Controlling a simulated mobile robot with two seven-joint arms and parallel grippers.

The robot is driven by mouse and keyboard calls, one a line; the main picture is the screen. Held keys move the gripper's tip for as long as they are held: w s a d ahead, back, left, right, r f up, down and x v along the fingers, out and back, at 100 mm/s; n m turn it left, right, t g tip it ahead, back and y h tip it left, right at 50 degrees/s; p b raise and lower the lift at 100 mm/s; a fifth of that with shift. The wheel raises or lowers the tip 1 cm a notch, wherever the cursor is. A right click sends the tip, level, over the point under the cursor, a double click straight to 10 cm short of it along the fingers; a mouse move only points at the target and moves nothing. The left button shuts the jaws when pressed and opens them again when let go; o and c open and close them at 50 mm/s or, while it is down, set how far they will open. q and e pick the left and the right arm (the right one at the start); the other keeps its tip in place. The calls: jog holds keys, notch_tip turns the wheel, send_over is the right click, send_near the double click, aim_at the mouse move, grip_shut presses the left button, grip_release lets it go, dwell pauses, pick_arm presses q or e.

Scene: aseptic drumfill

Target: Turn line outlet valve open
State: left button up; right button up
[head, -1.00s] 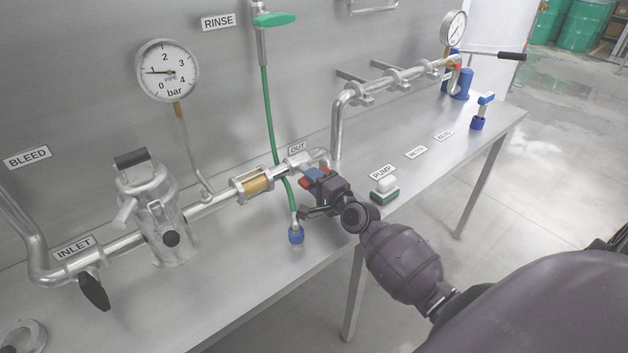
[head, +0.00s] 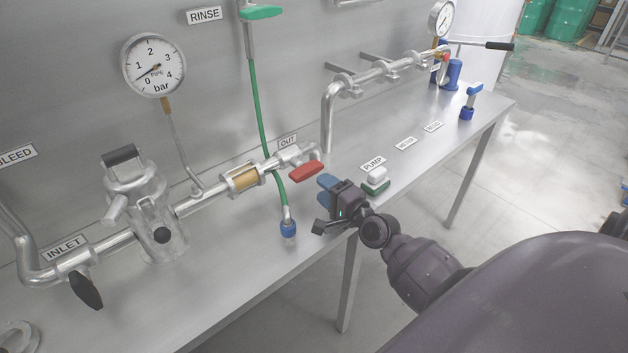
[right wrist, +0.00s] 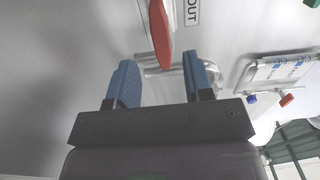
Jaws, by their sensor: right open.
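The line outlet valve has a red lever handle (head: 306,172) below the OUT label (head: 288,141), on the pipe at the middle of the head view. The handle points out from the pipe toward the lower left. My left gripper is not in view.
The pipe gauge (head: 153,65) reads near 0. A green hose (head: 262,110) hangs behind the pipe to a blue coupling (head: 288,229). The PUMP button (head: 376,179) sits right of my right gripper. A black inlet handle (head: 86,290) is at left. The bench front (head: 250,270) is clear.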

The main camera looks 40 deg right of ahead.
jog(key=shift+s+d, duration=0.1)
jog(key=shift+s, duration=1.3)
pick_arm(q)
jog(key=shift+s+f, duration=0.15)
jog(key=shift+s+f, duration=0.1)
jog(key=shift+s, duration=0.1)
